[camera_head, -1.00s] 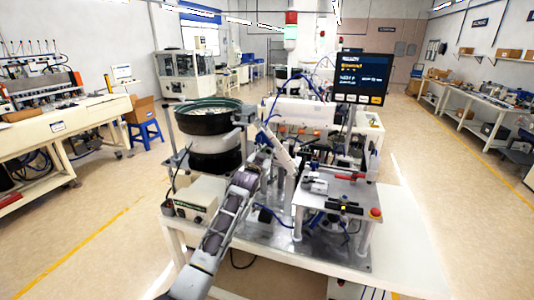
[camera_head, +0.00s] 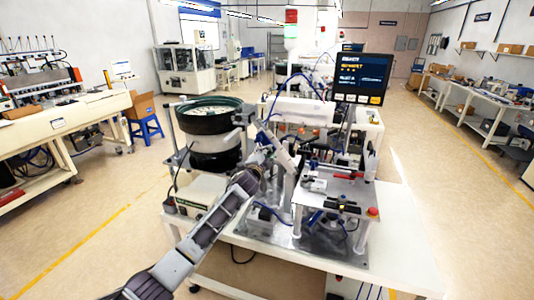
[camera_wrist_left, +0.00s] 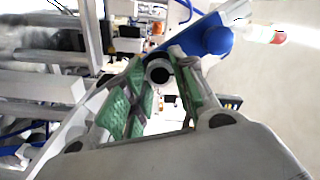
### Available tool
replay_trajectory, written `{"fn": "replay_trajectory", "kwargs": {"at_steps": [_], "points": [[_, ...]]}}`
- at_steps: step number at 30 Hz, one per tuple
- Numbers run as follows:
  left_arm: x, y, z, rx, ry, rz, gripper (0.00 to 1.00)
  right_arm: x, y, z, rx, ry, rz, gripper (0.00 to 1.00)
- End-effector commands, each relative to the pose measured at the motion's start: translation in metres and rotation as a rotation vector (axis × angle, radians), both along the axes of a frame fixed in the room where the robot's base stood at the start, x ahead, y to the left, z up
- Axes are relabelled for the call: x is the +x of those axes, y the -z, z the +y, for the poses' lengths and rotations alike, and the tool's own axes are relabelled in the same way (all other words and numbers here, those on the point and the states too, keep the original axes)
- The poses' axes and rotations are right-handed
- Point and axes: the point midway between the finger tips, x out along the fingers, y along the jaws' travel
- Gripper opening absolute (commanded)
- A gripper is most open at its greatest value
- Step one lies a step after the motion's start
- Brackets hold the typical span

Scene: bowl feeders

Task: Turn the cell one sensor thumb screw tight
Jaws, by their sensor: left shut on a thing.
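My left gripper (camera_head: 266,156) reaches in from the lower left to the parts beside the bowl feeder. In the left wrist view its green-padded fingers (camera_wrist_left: 160,57) close on both sides of a small grey round piece with a dark centre, which looks like the sensor thumb screw (camera_wrist_left: 158,72). The screw is too small and hidden behind the gripper in the head view, so I cannot tell how deep it sits. My right gripper is in neither view.
The bowl feeder (camera_head: 209,117) stands just left of my gripper, with a control box (camera_head: 196,195) below it. A blue rounded part (camera_wrist_left: 207,38) lies close to the fingers. A raised plate (camera_head: 340,190) and a screen (camera_head: 362,78) stand to the right.

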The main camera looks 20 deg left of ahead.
Motion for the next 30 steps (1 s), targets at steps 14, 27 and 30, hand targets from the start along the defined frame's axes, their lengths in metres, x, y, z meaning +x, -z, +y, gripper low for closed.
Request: {"fn": "replay_trajectory", "kwargs": {"at_steps": [14,27,30], "points": [[-0.0001,-0.0003,-0.0012,0.167,0.002,-0.006,0.03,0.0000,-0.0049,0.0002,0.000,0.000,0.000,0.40],[-0.0002,0.0000,-0.0015,0.168,0.002,-0.006,0.38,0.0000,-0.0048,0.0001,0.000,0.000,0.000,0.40],[-0.0001,0.0000,-0.0012,0.168,0.002,-0.006,0.49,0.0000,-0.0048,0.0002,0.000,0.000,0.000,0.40]]}}
